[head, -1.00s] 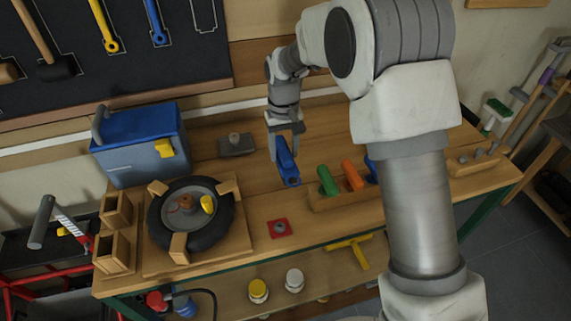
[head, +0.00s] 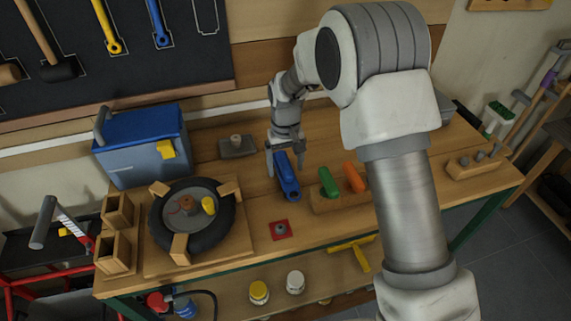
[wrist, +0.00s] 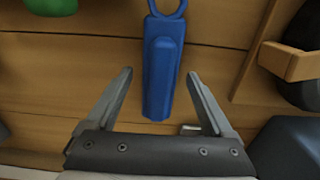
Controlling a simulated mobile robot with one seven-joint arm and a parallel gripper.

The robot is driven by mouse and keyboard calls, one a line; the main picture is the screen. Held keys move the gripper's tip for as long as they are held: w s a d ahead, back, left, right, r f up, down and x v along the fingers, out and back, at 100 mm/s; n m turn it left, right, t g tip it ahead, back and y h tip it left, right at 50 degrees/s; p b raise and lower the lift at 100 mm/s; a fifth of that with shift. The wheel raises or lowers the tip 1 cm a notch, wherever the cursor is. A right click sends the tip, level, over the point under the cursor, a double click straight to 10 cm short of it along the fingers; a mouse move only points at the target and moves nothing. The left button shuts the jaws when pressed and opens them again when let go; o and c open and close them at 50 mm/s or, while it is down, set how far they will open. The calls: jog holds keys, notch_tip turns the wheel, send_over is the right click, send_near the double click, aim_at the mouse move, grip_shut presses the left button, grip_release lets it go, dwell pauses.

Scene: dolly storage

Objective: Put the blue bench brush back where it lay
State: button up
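The blue bench brush (head: 289,184) lies on the wooden workbench (head: 245,185), between the tyre and the block with coloured handles. Its ring end points toward the front edge in the head view. In the wrist view the brush (wrist: 161,85) runs up the middle, its ring cut off by the top edge. My gripper (head: 286,166) is just above the brush's rear end. In the wrist view my gripper (wrist: 160,74) is open, with one finger on each side of the brush and a visible gap on both sides.
A wooden block (head: 330,202) with green and orange handles stands right of the brush. A red square (head: 280,230) lies in front. The tyre (head: 228,222) on its wooden stand and the blue toolbox (head: 140,150) are to the left. A grey block (head: 236,150) with a knob sits behind.

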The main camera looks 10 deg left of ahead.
aim_at(286, 164)
notch_tip(286, 164, up, 12)
jog(key=s+d+r+m+t, duration=0.1)
jog(key=s+d+r, duration=0.3)
jog(key=d+r, duration=0.45)
jog(key=s+d+r+m+t, duration=0.2)
jog(key=s+d, duration=0.5)
jog(key=s, duration=0.3)
jog(key=s+d+r+m+t, duration=0.2)
jog(key=s+d, duration=0.6)
jog(key=s, duration=0.3)
jog(key=shift+s+d+r+t, duration=0.15)
jog(key=shift+d+r+t, duration=0.1)
jog(key=shift+d+t, duration=0.05)
